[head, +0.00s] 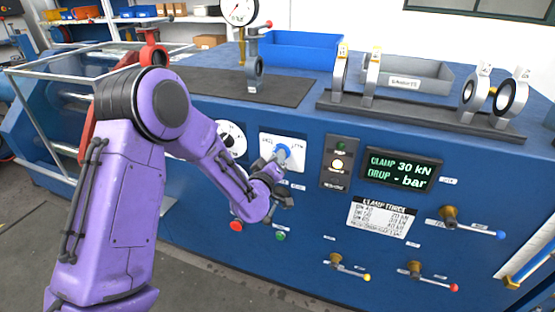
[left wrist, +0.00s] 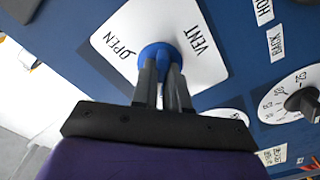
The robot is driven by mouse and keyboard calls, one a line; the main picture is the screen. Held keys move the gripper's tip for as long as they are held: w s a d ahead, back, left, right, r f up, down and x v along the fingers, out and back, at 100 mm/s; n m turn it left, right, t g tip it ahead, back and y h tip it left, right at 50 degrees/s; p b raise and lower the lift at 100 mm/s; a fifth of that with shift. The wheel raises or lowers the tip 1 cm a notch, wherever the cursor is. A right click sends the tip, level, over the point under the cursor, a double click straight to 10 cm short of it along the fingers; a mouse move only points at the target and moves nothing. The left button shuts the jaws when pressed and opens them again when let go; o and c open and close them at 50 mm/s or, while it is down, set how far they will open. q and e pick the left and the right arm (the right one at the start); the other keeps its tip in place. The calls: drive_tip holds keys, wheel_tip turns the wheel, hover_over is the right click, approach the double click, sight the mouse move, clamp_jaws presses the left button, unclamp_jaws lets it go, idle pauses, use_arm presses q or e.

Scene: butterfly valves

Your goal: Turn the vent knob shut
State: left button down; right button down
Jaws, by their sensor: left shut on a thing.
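The vent knob (head: 283,150) is blue and sits on a white plate (head: 297,163) on the front of the blue bench. In the left wrist view the knob (left wrist: 158,50) is between my finger ends, and its plate (left wrist: 204,72) carries the words OPEN and VENT. My left gripper (head: 276,160) is shut on the knob; its two dark fingers (left wrist: 163,75) cover the near part of it. I cannot tell which word the knob points to. My right gripper is not in view.
A dial (head: 232,138) lies left of the plate, and a lamp panel (head: 337,163) lies right. Red (head: 236,226) and green (head: 281,236) buttons are below.

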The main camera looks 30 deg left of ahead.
use_arm(q)
drive_tip(key=shift+a+r+n, duration=0.1)
drive_tip(key=shift+r+n, duration=0.05)
drive_tip(key=shift+n, duration=1.35)
drive_tip(key=c, duration=1.1)
unclamp_jaws()
drive_tip(key=shift+c, duration=0.2)
drive_tip(key=b+v, duration=0.2)
drive_tip(key=v, duration=0.8)
drive_tip(key=shift+s, duration=0.25)
